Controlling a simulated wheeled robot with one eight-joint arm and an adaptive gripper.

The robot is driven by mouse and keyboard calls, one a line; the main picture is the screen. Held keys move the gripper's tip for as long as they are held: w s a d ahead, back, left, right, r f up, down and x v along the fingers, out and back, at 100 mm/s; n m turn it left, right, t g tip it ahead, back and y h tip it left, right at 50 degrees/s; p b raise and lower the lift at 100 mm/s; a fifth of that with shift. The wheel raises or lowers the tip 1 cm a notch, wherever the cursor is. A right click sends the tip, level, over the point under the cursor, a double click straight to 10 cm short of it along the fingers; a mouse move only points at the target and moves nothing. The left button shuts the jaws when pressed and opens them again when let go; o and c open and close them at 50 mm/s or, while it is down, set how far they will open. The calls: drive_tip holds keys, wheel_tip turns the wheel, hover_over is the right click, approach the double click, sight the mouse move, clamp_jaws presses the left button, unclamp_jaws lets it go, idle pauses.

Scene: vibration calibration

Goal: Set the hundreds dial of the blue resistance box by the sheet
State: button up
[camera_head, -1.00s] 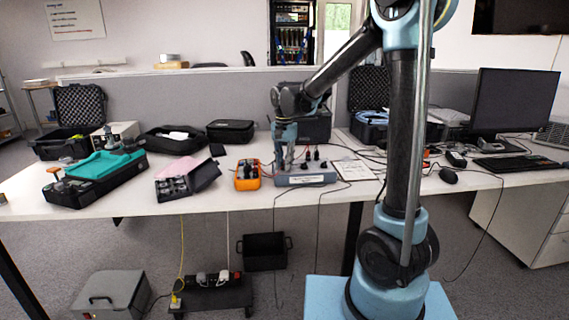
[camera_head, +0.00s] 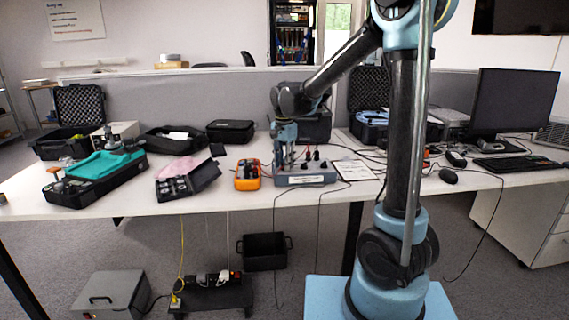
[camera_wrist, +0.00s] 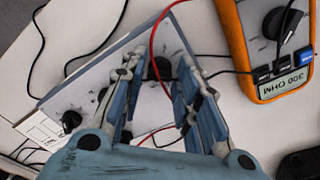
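The blue resistance box (camera_head: 306,179) sits on the table with a white label on its front and dark knobs on top. In the wrist view its grey-blue panel (camera_wrist: 92,78) shows below my gripper. My gripper (camera_wrist: 158,66) is open, its two fingers on either side of a dark dial (camera_wrist: 160,69), with a gap seeming to remain at each side. My gripper also shows over the box's left part in the head view (camera_head: 284,162). Dial markings are too small to read. A white sheet (camera_head: 355,170) lies right of the box, its writing unreadable.
An orange multimeter (camera_head: 247,175) stands close left of the box; its display (camera_wrist: 287,83) appears to read 300 OHM. Red and black leads cross the panel near my fingers. An open black case (camera_head: 187,182) lies further left, a mouse (camera_head: 448,176) to the right.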

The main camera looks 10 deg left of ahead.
drive_tip(key=shift+o, duration=0.2)
drive_tip(key=shift+r, duration=0.15)
wheel_tip(320, 180, up, 12)
drive_tip(key=shift+f, duration=0.2)
idle(0.4)
drive_tip(key=s+d+f+n+t, duration=0.1)
drive_tip(key=s+d+f+n, duration=0.1)
drive_tip(key=s+d, duration=0.6)
drive_tip(key=s+d+f+n, duration=0.15)
drive_tip(key=s+d, duration=0.25)
drive_tip(key=d, duration=0.8)
drive_tip(key=s+d+f+n, duration=0.1)
drive_tip(key=s+d+f, duration=0.4)
drive_tip(key=s+f, duration=0.2)
drive_tip(key=s+d+f+n+t, duration=0.1)
drive_tip(key=s+d+f+n, duration=0.1)
drive_tip(key=s+d+f, duration=0.3)
wheel_tip(320, 180, down, 2)
drive_tip(key=shift+s+d+f, duration=0.1)
drive_tip(key=shift+s+d, duration=0.1)
drive_tip(key=shift+s, duration=1.05)
